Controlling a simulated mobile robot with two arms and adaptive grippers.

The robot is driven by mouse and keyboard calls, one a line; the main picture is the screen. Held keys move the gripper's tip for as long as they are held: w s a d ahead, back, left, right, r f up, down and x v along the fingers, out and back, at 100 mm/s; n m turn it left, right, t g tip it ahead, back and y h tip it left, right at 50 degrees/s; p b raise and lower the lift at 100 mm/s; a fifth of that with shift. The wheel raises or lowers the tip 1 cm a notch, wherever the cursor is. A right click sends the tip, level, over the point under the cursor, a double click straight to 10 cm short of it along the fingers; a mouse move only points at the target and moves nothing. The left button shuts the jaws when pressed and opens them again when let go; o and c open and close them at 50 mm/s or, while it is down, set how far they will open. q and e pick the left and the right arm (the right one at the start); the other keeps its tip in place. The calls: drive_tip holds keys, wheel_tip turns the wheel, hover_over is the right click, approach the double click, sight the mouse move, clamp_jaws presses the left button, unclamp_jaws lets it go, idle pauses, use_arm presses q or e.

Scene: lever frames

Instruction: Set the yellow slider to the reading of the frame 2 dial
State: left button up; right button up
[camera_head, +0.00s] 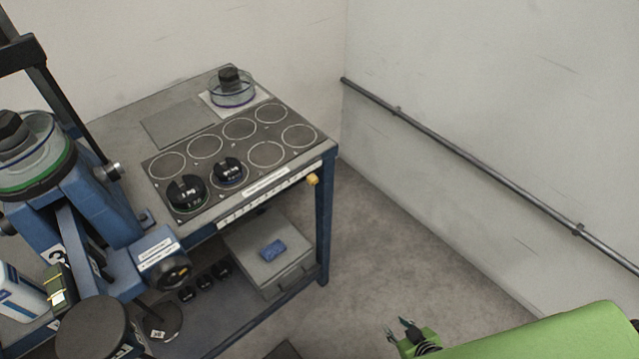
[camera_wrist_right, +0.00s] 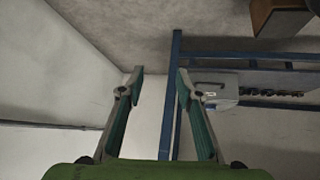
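The yellow slider (camera_head: 312,180) sits at the right end of a white scale strip (camera_head: 265,201) along the bench's front edge. A dark round dial (camera_head: 176,273) is on the blue lever frame (camera_head: 100,208) at the left, beside a white label. Its reading is too small to tell, and I cannot tell whether this is frame 2. My right gripper (camera_head: 402,332) is at the bottom of the head view, well below and right of the slider. It is open and empty in the right wrist view (camera_wrist_right: 160,78). My left gripper is not in view.
The bench (camera_head: 115,128) carries a panel of ringed spots (camera_head: 237,150) with two black weights and a clear dish (camera_head: 232,92). A wall rail (camera_head: 480,163) runs right. Floor between bench and rail is clear.

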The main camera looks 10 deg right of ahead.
drive_tip(key=w+a+r+t+y, duration=0.2)
drive_tip(key=w+r+t, duration=0.2)
drive_tip(key=w+r, duration=0.7)
drive_tip(key=n+t+y, duration=0.3)
drive_tip(key=t+y, duration=0.1)
drive_tip(key=y, duration=0.2)
approach(315, 182)
drive_tip(key=p+x, duration=0.1)
drive_tip(key=x, duration=0.7)
drive_tip(key=shift+w+a+f, duration=0.1)
drive_tip(key=shift+w+f, duration=0.05)
drive_tip(key=shift+w, duration=0.15)
drive_tip(key=shift+c, duration=0.4)
clamp_jaws()
